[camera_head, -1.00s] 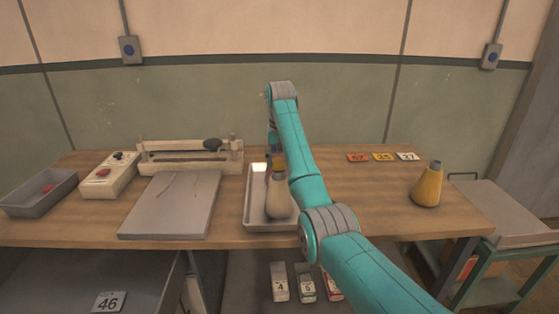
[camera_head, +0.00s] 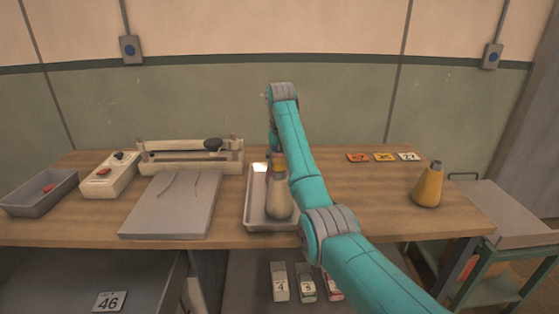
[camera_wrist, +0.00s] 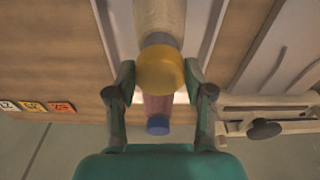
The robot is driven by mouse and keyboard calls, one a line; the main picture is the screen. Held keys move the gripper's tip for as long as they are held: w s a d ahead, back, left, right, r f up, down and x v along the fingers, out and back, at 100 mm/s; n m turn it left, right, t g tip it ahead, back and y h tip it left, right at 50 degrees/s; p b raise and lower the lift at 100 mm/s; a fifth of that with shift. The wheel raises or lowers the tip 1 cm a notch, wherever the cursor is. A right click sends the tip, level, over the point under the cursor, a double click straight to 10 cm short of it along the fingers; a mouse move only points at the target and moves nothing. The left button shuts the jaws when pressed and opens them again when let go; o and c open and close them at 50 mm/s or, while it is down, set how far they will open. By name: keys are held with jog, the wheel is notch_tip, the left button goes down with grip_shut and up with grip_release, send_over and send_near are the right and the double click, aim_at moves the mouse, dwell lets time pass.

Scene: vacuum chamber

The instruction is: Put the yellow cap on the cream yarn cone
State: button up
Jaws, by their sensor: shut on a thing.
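The cream yarn cone (camera_head: 279,204) stands upright in a shallow grey tray (camera_head: 248,216) on the bench. In the wrist view its cream body (camera_wrist: 160,16) is at the top edge, with a grey tip (camera_wrist: 160,40) below. My gripper (camera_wrist: 160,82) is shut on the yellow cap (camera_wrist: 160,70), one finger on each side. The cap overlaps the grey tip in the wrist view; I cannot tell whether they touch. In the head view my arm partly hides this spot.
A pinkish object with a blue end (camera_wrist: 157,125) is close behind the cap. A yellow cone (camera_head: 428,186) stands at the right. A grey plate (camera_head: 172,205), a cream control box (camera_head: 110,176) and a grey bin (camera_head: 40,194) are at the left. Number tags (camera_head: 383,157) lie behind.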

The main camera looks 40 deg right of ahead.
jog(key=shift+f, duration=1.35)
jog(key=o, duration=0.9)
jog(key=shift+r, duration=0.15)
